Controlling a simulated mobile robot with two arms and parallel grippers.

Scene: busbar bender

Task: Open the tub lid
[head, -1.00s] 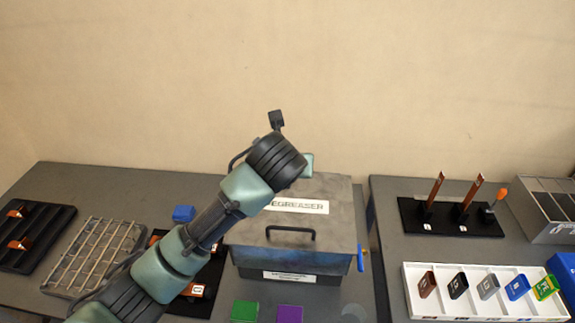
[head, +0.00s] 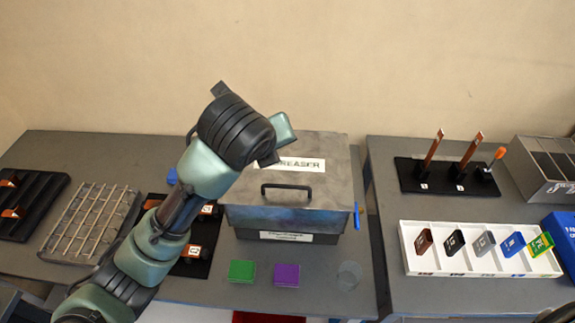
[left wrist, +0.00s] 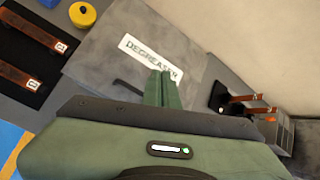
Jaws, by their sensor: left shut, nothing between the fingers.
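The degreaser tub (head: 290,222) stands on the left table with its grey lid (head: 328,180) down on it. The lid carries a white label and a black bar handle (head: 287,187). In the left wrist view, the lid (left wrist: 105,60) lies beyond my left gripper (left wrist: 163,76). Its green fingers are together and empty, and overlap the lid's label and handle area in the picture. I cannot tell the exact gap to the lid. In the head view my left arm hides the lid's left part, and the fingers are not clearly visible. My right gripper is not in view.
A wire rack (head: 92,222) and a black fixture (head: 30,208) lie left. Green (head: 242,271) and purple (head: 286,275) blocks lie before the tub. A blue lever (head: 356,215) is at the tub's right. The right table holds a white tray (head: 480,263) and black stand (head: 432,178).

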